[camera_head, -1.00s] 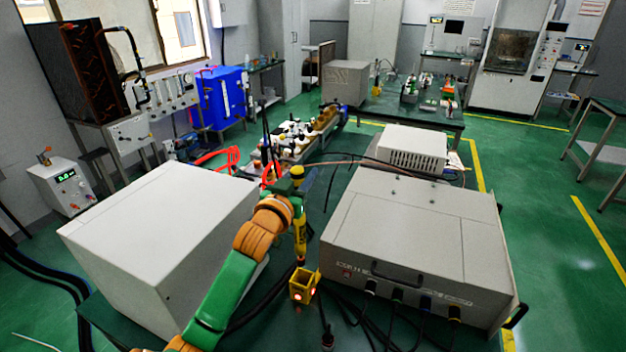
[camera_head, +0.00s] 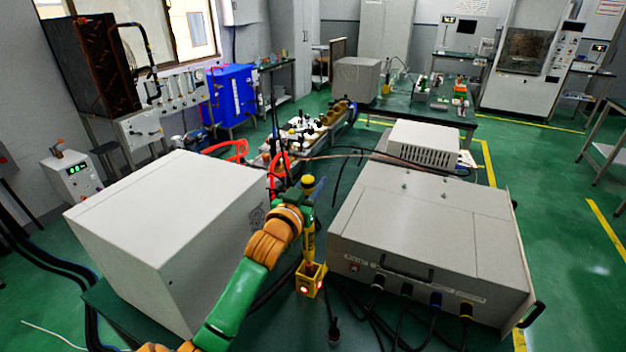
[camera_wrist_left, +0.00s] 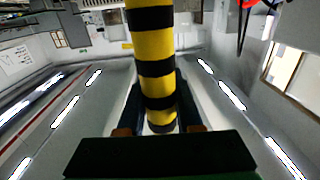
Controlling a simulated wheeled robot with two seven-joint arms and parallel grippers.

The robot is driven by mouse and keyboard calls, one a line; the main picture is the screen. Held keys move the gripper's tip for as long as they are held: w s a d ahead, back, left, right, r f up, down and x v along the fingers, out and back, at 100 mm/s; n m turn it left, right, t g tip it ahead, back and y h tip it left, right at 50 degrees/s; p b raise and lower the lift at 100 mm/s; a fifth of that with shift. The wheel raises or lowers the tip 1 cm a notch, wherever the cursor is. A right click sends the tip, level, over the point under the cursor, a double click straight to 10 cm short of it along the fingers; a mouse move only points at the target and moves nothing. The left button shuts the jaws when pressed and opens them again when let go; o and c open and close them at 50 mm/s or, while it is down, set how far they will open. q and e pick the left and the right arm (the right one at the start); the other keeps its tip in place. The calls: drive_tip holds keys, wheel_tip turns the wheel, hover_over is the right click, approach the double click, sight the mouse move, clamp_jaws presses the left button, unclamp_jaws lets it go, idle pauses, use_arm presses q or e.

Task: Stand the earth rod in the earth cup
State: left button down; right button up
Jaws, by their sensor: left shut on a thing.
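The earth rod (camera_head: 309,240) is a yellow rod with dark markings and a yellow knob on top. It stands roughly upright in the head view. My left gripper (camera_head: 306,215) is shut on its upper part. The left wrist view shows the rod's yellow and black bands (camera_wrist_left: 154,60) between the jaws. The earth cup (camera_head: 311,283) is a small yellow open box with a lit spot on its front. The rod's coppery lower end is at the cup's mouth; I cannot tell how far inside it is. My right gripper is not in view.
A large pale cabinet (camera_head: 165,215) stands left of my left arm. A grey metal unit (camera_head: 430,235) with a front handle stands close right of the cup. Dark cables (camera_head: 375,320) lie below and right of the cup. Red cable loops (camera_head: 275,172) lie behind the rod.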

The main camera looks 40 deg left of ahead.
use_arm(q)
wheel_tip(320, 180, down, 6)
drive_tip(key=b, duration=0.4)
drive_tip(key=shift+f, duration=0.75)
drive_tip(key=c, duration=0.5)
unclamp_jaws()
drive_tip(key=b+v, duration=0.1)
drive_tip(key=v, duration=0.6)
drive_tip(key=shift+b, duration=0.3)
